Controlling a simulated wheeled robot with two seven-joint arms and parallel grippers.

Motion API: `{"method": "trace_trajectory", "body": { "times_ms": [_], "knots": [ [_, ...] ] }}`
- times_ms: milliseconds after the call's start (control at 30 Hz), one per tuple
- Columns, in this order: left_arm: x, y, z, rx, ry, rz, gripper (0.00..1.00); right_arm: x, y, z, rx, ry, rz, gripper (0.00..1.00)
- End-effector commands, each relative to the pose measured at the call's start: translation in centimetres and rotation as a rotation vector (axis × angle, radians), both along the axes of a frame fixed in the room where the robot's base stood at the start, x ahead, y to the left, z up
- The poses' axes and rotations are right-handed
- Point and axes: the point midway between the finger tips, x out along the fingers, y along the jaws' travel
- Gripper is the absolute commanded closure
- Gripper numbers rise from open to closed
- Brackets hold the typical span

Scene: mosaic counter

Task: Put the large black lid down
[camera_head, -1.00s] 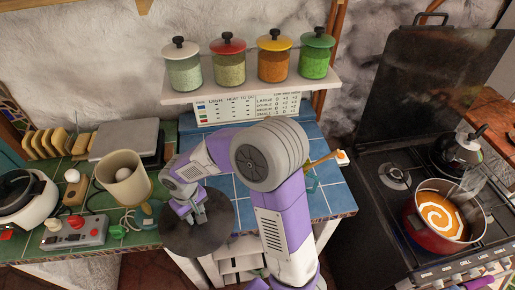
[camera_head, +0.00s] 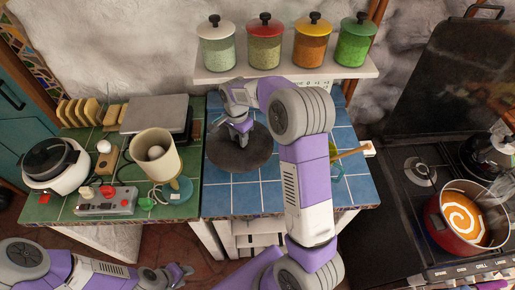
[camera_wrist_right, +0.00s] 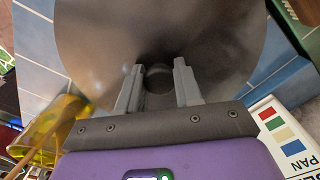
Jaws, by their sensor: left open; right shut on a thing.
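The large black lid (camera_head: 254,157) is a dark round disc over the blue tiled counter (camera_head: 300,196), near its left side. My right gripper (camera_head: 242,139) is shut on the lid's knob from above. In the right wrist view the lid (camera_wrist_right: 215,30) fills the top, and the knob sits between the two fingers of the gripper (camera_wrist_right: 159,88). The lid looks about level; I cannot tell whether it touches the tiles. My left gripper (camera_head: 184,274) is open and empty, low in front of the counters.
A jar shelf (camera_head: 285,73) hangs behind. A red pot (camera_head: 455,225) stands on the stove.

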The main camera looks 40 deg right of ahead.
Motion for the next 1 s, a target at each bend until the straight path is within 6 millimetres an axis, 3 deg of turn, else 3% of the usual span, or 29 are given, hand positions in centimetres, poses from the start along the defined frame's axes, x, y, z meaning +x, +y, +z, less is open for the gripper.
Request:
{"method": "trace_trajectory", "body": {
  "times_ms": [100, 333, 500, 900, 933, 1000],
  "knots": [
    [0.0, 0.0, -0.3, 0.0, 0.0, 0.0, 0.57, 0.0, 0.0, -2.1, 0.0, 0.001, 0.002, 1.0],
    [0.0, 0.0, -0.4, 0.0, 0.0, 0.0, 0.57, 0.0, 0.0, -3.9, -0.001, 0.0, 0.003, 1.0],
    [0.0, 0.0, -0.6, 0.0, 0.0, 0.0, 0.57, 0.0, 0.0, -6.3, 0.0, 0.0, 0.004, 1.0],
    [0.0, 0.0, -0.9, 0.0, 0.0, 0.0, 0.57, 0.1, 0.0, -7.0, -0.001, -0.003, 0.005, 1.0],
    [0.0, 0.0, -0.9, 0.0, 0.0, 0.0, 0.57, 0.0, 0.0, -7.1, -0.001, -0.002, 0.004, 0.64],
    [0.0, 0.0, -0.8, 0.0, 0.0, 0.0, 0.57, 0.0, 0.0, -7.0, -0.001, -0.002, 0.004, 0.53]
  ]
}}
